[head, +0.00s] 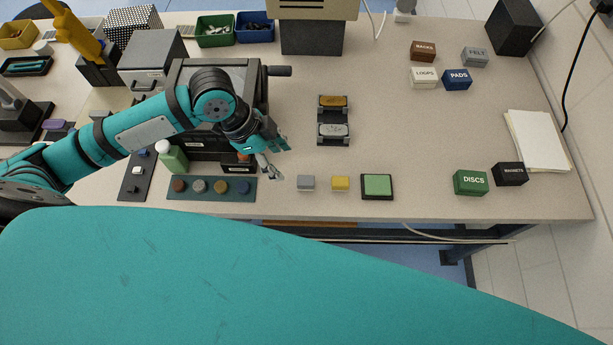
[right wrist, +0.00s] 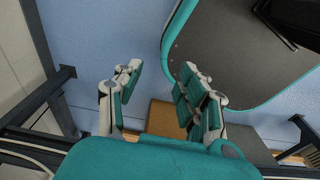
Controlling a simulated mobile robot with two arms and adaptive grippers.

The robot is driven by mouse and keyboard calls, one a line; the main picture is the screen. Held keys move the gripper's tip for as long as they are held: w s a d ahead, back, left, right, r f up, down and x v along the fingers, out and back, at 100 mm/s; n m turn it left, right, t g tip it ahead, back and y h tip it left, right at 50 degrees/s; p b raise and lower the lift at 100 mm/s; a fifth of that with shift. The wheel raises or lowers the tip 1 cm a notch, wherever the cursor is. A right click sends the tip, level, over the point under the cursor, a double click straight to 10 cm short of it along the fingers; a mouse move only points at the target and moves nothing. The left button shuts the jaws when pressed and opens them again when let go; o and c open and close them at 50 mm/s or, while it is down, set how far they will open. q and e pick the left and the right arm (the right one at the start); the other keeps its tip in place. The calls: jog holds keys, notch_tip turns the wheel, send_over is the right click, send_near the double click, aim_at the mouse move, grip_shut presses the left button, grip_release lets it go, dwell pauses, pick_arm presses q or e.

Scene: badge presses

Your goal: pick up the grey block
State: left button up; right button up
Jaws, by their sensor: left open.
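The small grey block (head: 306,184) lies on the bench near its front edge, left of a yellow block (head: 340,184). My left gripper (head: 274,164) is open and empty in the head view, a short way left of the grey block and apart from it. My right gripper (right wrist: 160,78) shows in the right wrist view with its fingers apart and nothing between them. The right gripper and the grey block do not appear together in any view.
A green pad in a dark frame (head: 377,186) lies right of the yellow block. A strip with several round pieces (head: 212,197) lies to the left. A dark tray (head: 333,115) with two pieces stands behind the blocks. Clear bench lies between pad and DISCS box (head: 470,183).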

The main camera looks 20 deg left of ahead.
aim_at(305, 180)
pick_arm(q)
jog(key=x, duration=0.7)
jog(key=shift+w+p, duration=0.35)
jog(key=shift+p, duration=0.05)
jog(key=shift+d+f, duration=0.25)
jog(key=shift+f, duration=0.3)
jog(key=shift+d+f, duration=0.15)
jog(key=shift+d, duration=0.05)
jog(key=x, duration=0.1)
jog(key=p+x, duration=0.1)
jog(key=x, duration=0.1)
jog(key=shift+w+d+f, duration=0.25)
jog(key=shift+w+d, duration=0.1)
jog(key=shift+d+f+p, duration=0.25)
jog(key=shift+f+p, duration=0.05)
jog(key=shift+f, duration=0.15)
jog(key=shift+a, duration=0.1)
jog(key=c, duration=0.6)
grip_shut()
pick_arm(e)
jog(key=r, duration=0.2)
jog(key=shift+w+d+r, duration=0.15)
jog(key=shift+d+r, duration=0.05)
jog(key=shift+r, duration=0.1)
